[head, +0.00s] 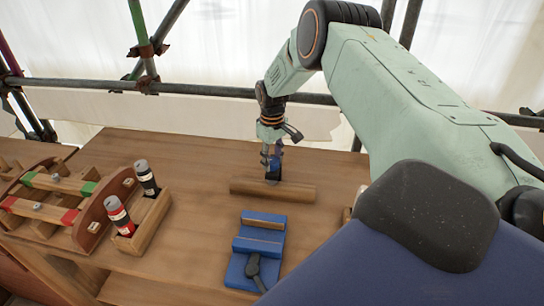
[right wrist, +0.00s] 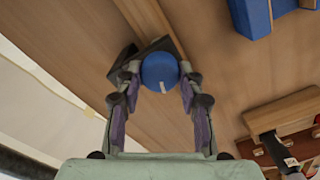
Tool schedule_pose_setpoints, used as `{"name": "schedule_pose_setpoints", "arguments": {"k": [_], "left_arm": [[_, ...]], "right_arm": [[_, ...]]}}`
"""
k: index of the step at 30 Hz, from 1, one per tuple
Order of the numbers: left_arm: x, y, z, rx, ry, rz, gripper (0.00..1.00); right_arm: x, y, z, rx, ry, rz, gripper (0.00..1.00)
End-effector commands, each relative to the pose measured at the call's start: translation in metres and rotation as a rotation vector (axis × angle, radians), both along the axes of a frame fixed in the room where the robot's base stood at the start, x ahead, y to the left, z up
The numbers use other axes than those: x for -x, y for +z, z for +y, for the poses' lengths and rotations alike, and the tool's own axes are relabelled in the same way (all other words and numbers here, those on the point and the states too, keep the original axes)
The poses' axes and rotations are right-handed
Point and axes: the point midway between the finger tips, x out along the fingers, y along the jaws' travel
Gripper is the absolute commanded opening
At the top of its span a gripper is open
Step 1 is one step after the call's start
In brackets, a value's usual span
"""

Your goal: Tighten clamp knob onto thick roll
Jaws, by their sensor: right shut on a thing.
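The thick roll is a wooden bar (head: 300,192) lying across the bench. It runs up out of the right wrist view (right wrist: 143,17). A round blue clamp knob (right wrist: 160,72) with a white mark sits at the roll, with a dark clamp piece (right wrist: 122,62) beside and behind it. My right gripper (right wrist: 160,82) is shut on the knob, one finger on each side. In the head view this gripper (head: 271,160) reaches down to the roll's middle, hiding part of the clamp. How tightly the clamp sits on the roll cannot be told. My left gripper is not in view.
A blue vise (head: 247,270) with a dark handle stands in front of the roll. To the left, a wooden holder (head: 152,222) carries a black and a red tube, beside a wooden frame (head: 88,218) with red and green parts. Scaffold pipes (head: 200,88) run behind the bench (head: 200,160).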

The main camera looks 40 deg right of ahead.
Motion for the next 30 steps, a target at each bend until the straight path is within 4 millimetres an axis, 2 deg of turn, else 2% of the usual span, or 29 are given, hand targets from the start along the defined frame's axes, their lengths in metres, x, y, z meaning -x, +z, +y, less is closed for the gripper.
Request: {"name": "schedule_pose_setpoints", "arguments": {"k": [1,30], "left_arm": [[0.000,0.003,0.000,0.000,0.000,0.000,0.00],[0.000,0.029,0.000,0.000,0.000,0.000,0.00]], "right_arm": [[-0.003,0.004,-0.002,0.003,-0.043,-0.008,0.06],[-0.003,0.004,-0.002,0.000,-0.963,-0.010,0.06]]}}
